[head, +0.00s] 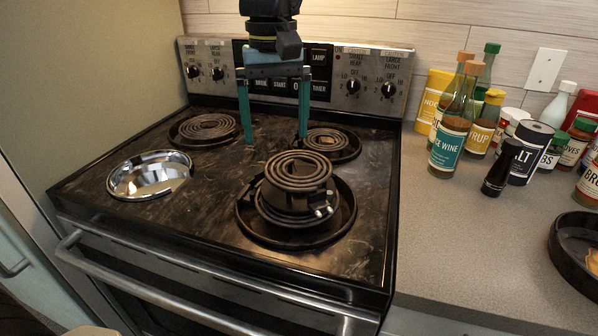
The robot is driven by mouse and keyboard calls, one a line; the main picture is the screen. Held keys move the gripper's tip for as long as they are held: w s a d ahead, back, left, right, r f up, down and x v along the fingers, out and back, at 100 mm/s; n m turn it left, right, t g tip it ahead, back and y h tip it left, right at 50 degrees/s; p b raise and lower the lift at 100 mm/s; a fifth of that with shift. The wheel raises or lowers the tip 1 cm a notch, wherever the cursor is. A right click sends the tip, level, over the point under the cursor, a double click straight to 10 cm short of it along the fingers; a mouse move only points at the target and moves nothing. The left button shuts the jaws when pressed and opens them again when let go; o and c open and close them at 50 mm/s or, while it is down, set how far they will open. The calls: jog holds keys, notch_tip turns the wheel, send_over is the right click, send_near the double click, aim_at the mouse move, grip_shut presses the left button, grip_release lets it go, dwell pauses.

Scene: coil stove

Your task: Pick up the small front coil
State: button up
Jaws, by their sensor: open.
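A coil (298,168) lies at the top of a dark stack over the front right drip pan (343,222). Another larger coil (275,212) shows beneath it, with shiny terminals at its right. Which of the two is the small front coil I cannot tell for certain; the upper one looks smaller. The front left drip pan (150,177) is shiny and holds no coil. My gripper (275,138) is open and empty, pointing down with two teal fingers wide apart. It appears behind the stack, between the two rear burners.
Rear left coil (208,127) and rear right coil (326,141) sit in their dark pans. The control panel (225,55) stands behind. Several bottles, including a teal-labelled one (449,148), and a dark pan (575,255) stand on the right counter (445,225). The front counter is clear.

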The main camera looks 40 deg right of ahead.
aim_at(276, 171)
notch_tip(276, 171, down, 3)
jog(key=shift+f, duration=0.1)
jog(key=shift+w+f+p, duration=0.2)
jog(key=shift+f+p, duration=0.3)
jog(key=shift+f, duration=0.85)
jog(key=shift+w+f+p, duration=0.2)
jog(key=shift+f+p, duration=0.3)
jog(key=shift+f, duration=0.8)
jog(key=shift+c, duration=0.3)
grip_shut()
